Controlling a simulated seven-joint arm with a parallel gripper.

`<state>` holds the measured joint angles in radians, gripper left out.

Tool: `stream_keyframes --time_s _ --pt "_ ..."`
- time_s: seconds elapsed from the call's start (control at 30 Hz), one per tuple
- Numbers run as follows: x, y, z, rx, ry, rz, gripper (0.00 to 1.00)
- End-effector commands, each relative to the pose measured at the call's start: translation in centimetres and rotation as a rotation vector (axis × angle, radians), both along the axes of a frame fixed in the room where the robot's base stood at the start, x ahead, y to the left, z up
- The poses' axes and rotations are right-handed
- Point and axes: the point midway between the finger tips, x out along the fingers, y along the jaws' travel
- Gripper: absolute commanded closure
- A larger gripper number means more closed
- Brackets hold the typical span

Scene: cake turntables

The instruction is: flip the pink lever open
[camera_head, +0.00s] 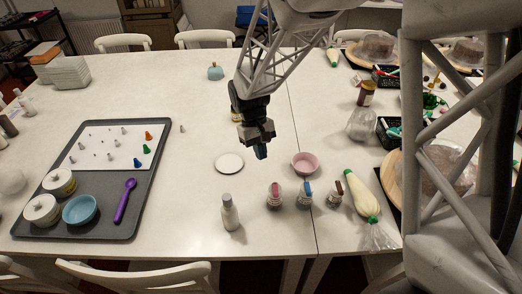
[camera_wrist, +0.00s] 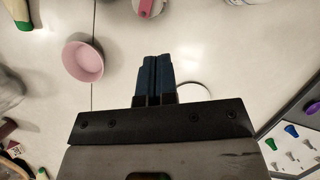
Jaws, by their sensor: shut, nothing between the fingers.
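The pink lever (camera_head: 275,188) sits on top of a small jar (camera_head: 275,201) at the front middle of the table. In the wrist view the pink lever (camera_wrist: 146,6) is at the top edge, partly cut off. Whether it is flipped up or lies flat is too small to tell. My gripper (camera_head: 261,152) points down over the table, behind the jar and apart from it. In the wrist view my gripper (camera_wrist: 157,76) has its blue fingers together, with nothing between them.
A blue-lever jar (camera_head: 305,195) and a brown-lever jar (camera_head: 336,192) stand right of the pink one. A white bottle (camera_head: 229,212) stands left. A pink bowl (camera_head: 305,164) and white plate (camera_head: 229,163) lie behind. A grey tray (camera_head: 150,205) is further left.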

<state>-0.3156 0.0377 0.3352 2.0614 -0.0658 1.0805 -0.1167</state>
Motion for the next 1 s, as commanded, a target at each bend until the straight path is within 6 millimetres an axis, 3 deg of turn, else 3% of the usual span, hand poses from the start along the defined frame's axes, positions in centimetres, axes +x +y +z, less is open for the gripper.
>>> stream_keyframes --time_s 0.53,0.7,1.0 --pt "-2.7 -1.4 -7.5 0.0 0.002 0.0 1.0" --pt "-4.6 -2.4 -7.3 0.0 0.0 0.0 1.0" --pt "-6.1 -3.1 -7.3 0.0 -0.001 0.0 1.0"
